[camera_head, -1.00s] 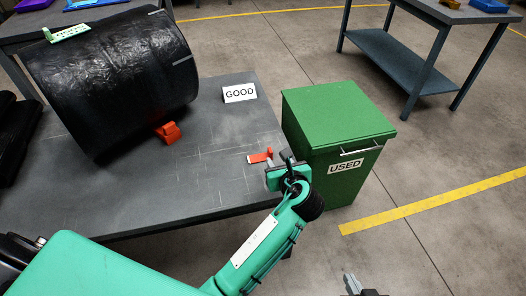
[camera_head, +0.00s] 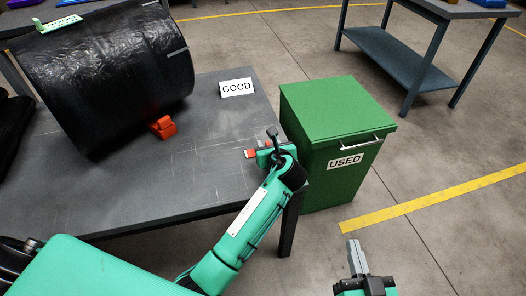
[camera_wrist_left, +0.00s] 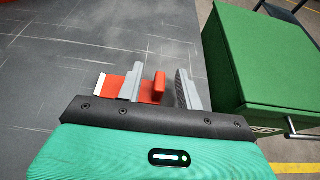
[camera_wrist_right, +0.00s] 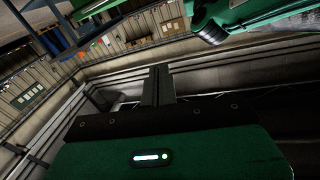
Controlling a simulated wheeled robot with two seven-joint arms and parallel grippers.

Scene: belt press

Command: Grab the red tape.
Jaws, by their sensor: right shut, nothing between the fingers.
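The red tape (camera_head: 250,153), a flat red piece with a pale end, lies on the grey table near its right edge. In the left wrist view its flat part (camera_wrist_left: 112,84) passes behind the left finger, and an upright red part (camera_wrist_left: 158,87) shows between the fingers. My left gripper (camera_head: 272,146) is at the tape, with its fingers apart (camera_wrist_left: 160,90) on either side of that upright part; a gap shows before the right finger. My right gripper (camera_head: 354,258) is shut and empty, away from the table above the floor. It also shows shut in the right wrist view (camera_wrist_right: 157,85).
A green bin (camera_head: 335,110) marked USED stands just right of the table (camera_head: 130,200). The table's middle is clear.

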